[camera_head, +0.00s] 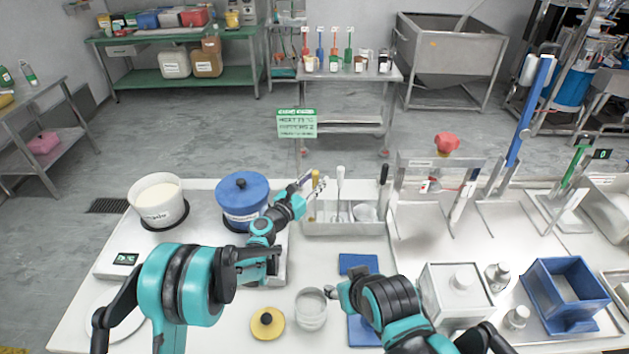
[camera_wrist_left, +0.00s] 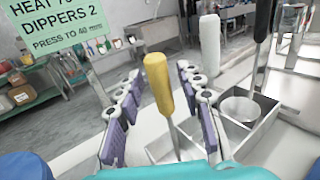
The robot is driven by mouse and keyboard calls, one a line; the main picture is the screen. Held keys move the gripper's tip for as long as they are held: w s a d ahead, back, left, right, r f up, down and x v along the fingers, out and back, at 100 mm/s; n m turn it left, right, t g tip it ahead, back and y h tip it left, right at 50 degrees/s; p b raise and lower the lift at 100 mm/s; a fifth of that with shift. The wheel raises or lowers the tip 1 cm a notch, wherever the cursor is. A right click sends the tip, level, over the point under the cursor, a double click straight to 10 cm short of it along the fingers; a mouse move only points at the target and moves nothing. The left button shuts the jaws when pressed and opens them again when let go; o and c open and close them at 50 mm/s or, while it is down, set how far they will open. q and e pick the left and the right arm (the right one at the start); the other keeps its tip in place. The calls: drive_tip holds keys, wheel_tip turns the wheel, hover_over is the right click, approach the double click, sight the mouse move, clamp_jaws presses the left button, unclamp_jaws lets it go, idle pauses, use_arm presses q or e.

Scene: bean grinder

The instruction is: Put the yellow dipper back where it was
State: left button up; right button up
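The yellow dipper (camera_head: 315,180) stands upright, slightly tilted, at the left end of the metal holder (camera_head: 345,229). In the left wrist view its yellow handle (camera_wrist_left: 158,82) is large, with its thin shaft running down into the leftmost compartment. My left gripper (camera_head: 305,190) is at the dipper; in the left wrist view its two fingers (camera_wrist_left: 160,112) are spread on either side of the handle, with gaps to it. The dipper's lower end is hidden. My right gripper (camera_head: 338,291) is low, near a metal cup; its fingers are too small to judge.
A white-handled dipper (camera_head: 340,178) and a black-handled one (camera_head: 383,175) stand in the same holder. A blue-lidded pot (camera_head: 243,190) and an open white tub (camera_head: 158,203) are to the left. The metal cup (camera_head: 311,310) and a yellow lid (camera_head: 267,323) are in front.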

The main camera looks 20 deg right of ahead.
use_arm(q)
drive_tip(key=p+v, duration=0.1)
drive_tip(key=v, duration=1.1)
drive_tip(key=shift+p, duration=0.3)
drive_tip(key=s+a+r+m+g+y, duration=0.3)
drive_tip(key=s+a+r+m+y, duration=0.25)
drive_tip(key=s+a+m, duration=0.6)
drive_tip(key=s+a+f+m+g+y, duration=0.1)
drive_tip(key=s+a+f+m+y, duration=0.1)
drive_tip(key=s+a+m+y, duration=0.6)
drive_tip(key=s+a+m, duration=0.6)
drive_tip(key=s+a, duration=0.3)
drive_tip(key=a, duration=0.1)
drive_tip(key=shift+s+a+f+m+g, duration=0.2)
drive_tip(key=shift+a+f+m+g, duration=0.1)
drive_tip(key=shift+f+m+g, duration=0.1)
